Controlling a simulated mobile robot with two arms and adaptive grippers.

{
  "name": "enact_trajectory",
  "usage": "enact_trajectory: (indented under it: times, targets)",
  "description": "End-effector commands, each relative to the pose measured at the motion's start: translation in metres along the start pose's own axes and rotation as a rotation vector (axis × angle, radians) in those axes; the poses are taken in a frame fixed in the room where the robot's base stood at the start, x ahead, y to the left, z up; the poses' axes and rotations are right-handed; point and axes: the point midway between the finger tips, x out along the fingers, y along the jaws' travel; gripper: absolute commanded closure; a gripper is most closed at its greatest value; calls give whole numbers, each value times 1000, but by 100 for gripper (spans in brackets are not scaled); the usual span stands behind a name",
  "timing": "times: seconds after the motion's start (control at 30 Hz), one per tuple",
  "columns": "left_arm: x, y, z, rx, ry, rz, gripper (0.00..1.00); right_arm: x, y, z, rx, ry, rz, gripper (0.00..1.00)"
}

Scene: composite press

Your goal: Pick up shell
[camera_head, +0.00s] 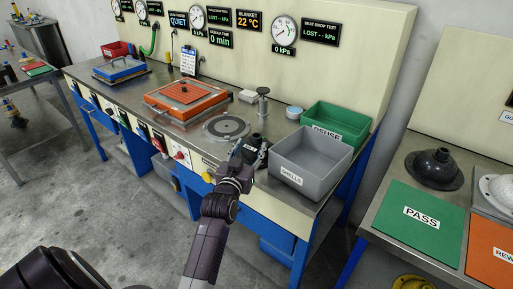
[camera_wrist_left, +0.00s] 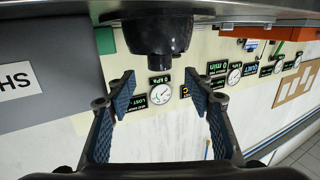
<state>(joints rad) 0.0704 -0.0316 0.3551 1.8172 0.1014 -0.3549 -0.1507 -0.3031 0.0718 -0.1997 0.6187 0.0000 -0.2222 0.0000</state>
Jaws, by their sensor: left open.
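My left gripper (camera_head: 247,152) is open over the bench's front edge, left of the grey bin marked SHELLS (camera_head: 300,179). In the left wrist view, which is upside down, its two blue-padded fingers (camera_wrist_left: 160,100) are apart with nothing between them. A black rounded piece (camera_wrist_left: 160,36) stands on the bench just beyond the fingertips; in the head view the gripper partly covers it. I cannot tell whether it is the shell. A black domed piece with a knob (camera_head: 436,166) sits on the right table. The inside of the grey bin looks empty from here. My right gripper is not in view.
A green REUSE bin (camera_head: 338,124) stands behind the grey bin. A round grey plate (camera_head: 226,128) and a small metal post (camera_head: 263,104) are close to the gripper. An orange-framed tray (camera_head: 187,98) lies farther left. The right table holds a green PASS mat (camera_head: 420,222).

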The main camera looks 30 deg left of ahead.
Motion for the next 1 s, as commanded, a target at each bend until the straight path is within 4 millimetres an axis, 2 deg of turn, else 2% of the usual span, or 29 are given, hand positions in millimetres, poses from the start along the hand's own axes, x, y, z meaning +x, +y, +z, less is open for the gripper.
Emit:
enact_trajectory:
  times: [0.07,0.17,0.27,0.47,0.6,0.73,1.0]
  targets:
    - [8,0,0,0,0,0,52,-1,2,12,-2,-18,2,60]
    - [12,0,-1,0,0,0,52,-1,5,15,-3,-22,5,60]
    - [19,0,0,0,0,0,52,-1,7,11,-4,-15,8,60]
    - [48,0,-1,0,0,-1,52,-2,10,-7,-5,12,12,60]
    - [64,0,0,0,0,0,52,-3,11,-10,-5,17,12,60]
    - [71,0,0,0,0,-1,52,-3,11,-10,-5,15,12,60]
    - [71,0,0,0,0,-1,54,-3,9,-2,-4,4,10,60]
